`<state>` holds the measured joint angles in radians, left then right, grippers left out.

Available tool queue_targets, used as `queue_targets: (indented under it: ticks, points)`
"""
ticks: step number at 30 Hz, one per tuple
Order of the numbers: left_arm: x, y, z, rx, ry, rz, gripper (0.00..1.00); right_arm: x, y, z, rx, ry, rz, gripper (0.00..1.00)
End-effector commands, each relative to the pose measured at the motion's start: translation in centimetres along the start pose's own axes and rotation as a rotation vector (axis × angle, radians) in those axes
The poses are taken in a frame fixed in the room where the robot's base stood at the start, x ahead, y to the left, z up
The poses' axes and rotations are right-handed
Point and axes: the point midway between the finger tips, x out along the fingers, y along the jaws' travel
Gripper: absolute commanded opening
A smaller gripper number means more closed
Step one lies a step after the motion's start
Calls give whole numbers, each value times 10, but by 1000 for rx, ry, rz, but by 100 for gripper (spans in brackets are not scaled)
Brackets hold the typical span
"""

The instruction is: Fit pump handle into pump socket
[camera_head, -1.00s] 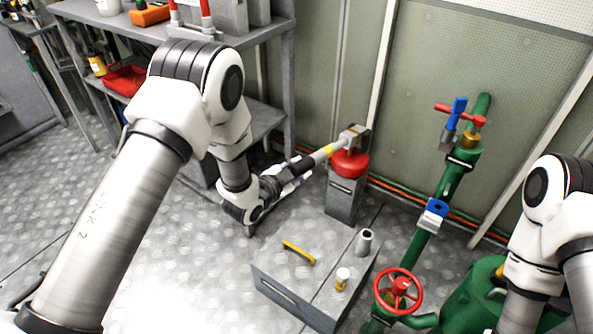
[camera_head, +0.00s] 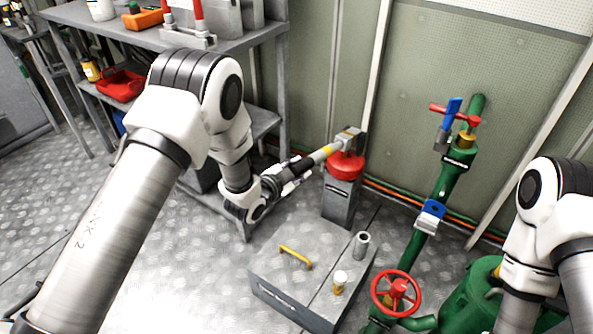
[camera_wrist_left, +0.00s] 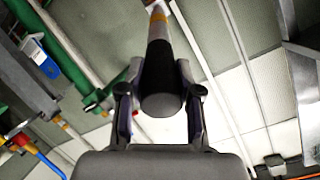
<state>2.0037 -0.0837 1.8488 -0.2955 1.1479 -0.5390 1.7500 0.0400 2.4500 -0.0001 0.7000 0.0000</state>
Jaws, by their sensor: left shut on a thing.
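The pump handle (camera_head: 322,155) is a rod with a black grip, a yellow band and a grey far end. My left gripper (camera_head: 292,172) is shut on its black grip, which also shows between the fingers in the left wrist view (camera_wrist_left: 160,88). The handle slants up to the right. Its far end meets the grey pump socket (camera_head: 349,137) on top of the red pump head (camera_head: 345,166). I cannot tell how deep the end sits in the socket. My right arm is at the right edge, with its gripper out of view.
A grey pedestal (camera_head: 338,203) carries the pump. A grey box (camera_head: 275,268) with a yellow handle stands in front. Green pipes (camera_head: 422,232) with a red handwheel (camera_head: 397,292) run at right. A metal shelf (camera_head: 262,36) with tools stands behind my left arm.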

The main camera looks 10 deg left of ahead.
Motion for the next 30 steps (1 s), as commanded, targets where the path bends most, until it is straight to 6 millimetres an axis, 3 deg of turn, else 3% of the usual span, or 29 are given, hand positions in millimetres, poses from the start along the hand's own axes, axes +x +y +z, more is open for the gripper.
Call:
queue_targets:
  ticks: [27, 28, 30]
  points:
    - [16, 0, 0, 0, 1, -1, 0, 7, 0, 0, 0, 0, 0, 40]
    - [16, 0, 0, 0, 1, -1, 45, 7, 0, 0, 0, 0, 0, 40]
    - [16, 0, 0, 0, 1, -1, 63, 7, 0, 0, 0, 0, 0, 40]
